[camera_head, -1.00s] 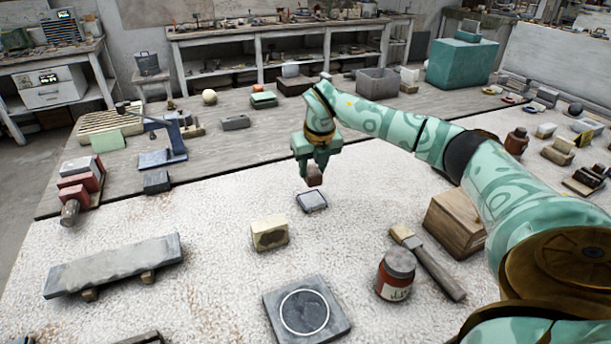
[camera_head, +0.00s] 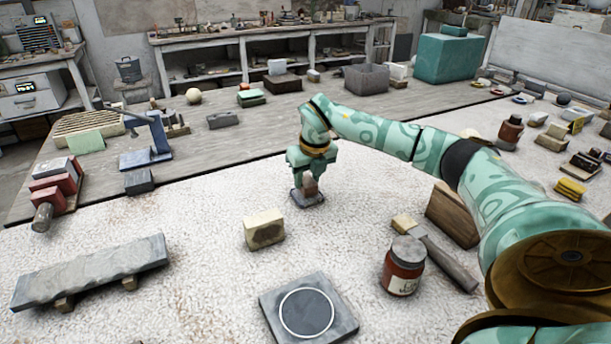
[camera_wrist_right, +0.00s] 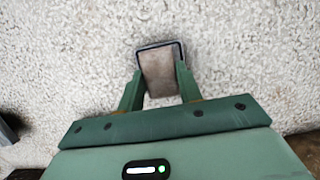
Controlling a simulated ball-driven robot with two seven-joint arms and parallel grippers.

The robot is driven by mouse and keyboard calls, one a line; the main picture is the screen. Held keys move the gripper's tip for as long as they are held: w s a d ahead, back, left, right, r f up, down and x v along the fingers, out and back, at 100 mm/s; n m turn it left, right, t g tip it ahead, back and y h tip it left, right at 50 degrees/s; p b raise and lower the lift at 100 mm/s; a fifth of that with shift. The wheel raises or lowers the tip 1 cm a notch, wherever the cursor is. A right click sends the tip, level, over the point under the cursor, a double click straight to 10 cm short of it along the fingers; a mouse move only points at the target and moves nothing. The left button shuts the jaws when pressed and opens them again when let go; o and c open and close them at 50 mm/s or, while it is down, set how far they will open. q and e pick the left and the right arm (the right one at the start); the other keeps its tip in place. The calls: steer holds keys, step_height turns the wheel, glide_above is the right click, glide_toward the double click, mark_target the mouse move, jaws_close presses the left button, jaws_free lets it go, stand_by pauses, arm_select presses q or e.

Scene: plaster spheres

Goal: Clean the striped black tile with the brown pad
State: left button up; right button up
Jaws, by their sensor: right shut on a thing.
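My right gripper (camera_head: 308,181) is shut on a small brown pad (camera_head: 311,188) and points down. The black-edged tile (camera_head: 300,201) lies flat on the pale, speckled surface directly below the pad. In the right wrist view, the pad (camera_wrist_right: 160,75) sits between the fingers and hides most of the tile; only its dark rim (camera_wrist_right: 158,45) shows around it. The pad is at or very close to the tile's top; I cannot tell if they touch. Stripes on the tile cannot be made out. My left gripper is not in view.
A cream block (camera_head: 264,230) stands nearer, left of the tile. The surface around the tile is clear.

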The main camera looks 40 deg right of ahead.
mark_target(308, 180)
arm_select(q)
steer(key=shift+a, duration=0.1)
arm_select(e)
steer(key=shift+r, duration=0.1)
steer(key=shift+f, duration=0.5)
stand_by(0.6)
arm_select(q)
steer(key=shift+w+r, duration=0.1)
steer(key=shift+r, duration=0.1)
arm_select(e)
steer(key=shift+s+f, duration=0.1)
stand_by(1.4)
